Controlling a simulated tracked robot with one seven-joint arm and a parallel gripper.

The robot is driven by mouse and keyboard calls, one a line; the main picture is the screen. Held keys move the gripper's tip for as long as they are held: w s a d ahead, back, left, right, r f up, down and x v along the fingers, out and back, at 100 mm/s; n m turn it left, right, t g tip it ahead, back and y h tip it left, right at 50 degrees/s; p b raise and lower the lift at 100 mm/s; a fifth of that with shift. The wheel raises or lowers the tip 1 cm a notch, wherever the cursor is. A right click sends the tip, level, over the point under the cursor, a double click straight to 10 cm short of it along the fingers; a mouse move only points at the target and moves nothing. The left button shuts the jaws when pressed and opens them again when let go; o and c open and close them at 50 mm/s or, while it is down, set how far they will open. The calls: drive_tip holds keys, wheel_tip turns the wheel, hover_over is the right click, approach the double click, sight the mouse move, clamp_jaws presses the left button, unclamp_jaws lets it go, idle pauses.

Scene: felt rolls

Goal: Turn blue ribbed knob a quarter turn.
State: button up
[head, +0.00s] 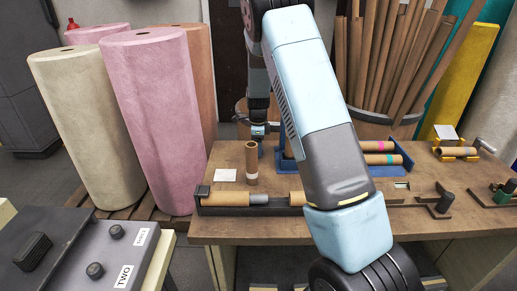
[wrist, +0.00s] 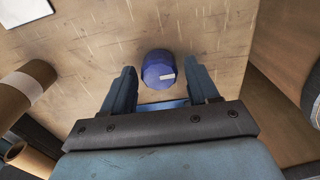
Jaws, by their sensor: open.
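The blue ribbed knob (wrist: 157,66) is on the brown table top, seen from above in the wrist view. A small white mark lies on its top, toward the lower right. My gripper (wrist: 163,72) is open, with one finger to the left of the knob and one to the right. Gaps show between the knob and both fingers in the picture; I cannot tell how high the fingertips are. In the head view my gripper (head: 259,145) hangs over the back of the table, and I cannot make out the knob there.
An upright cardboard tube (head: 251,163) and a white card (head: 225,175) stand and lie left of my gripper. A dark rail with tubes (head: 226,199) runs along the front. A bin of long tubes (head: 405,125) stands behind. Large felt rolls (head: 150,120) stand left.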

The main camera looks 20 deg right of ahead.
drive_tip(key=shift+r, duration=1.8)
drive_tip(key=shift+s+r, duration=0.1)
drive_tip(key=shift+r, duration=0.15)
drive_tip(key=s+r+n+t+y, duration=0.1)
drive_tip(key=s+r+n+t, duration=0.2)
drive_tip(key=s+r+n, duration=1.2)
drive_tip(key=s+r+n+t, duration=0.1)
drive_tip(key=s+r, duration=0.3)
drive_tip(key=s, duration=0.4)
drive_tip(key=s+r+n, duration=0.3)
drive_tip(key=s+r, duration=0.1)
drive_tip(key=s, duration=0.5)
drive_tip(key=s+r+n+t+h, duration=0.1)
drive_tip(key=s+r+n, duration=0.1)
drive_tip(key=s, duration=0.6)
drive_tip(key=shift+s+d+r+t, duration=0.25)
drive_tip(key=shift+s+r+t, duration=0.1)
drive_tip(key=shift+r, duration=0.55)
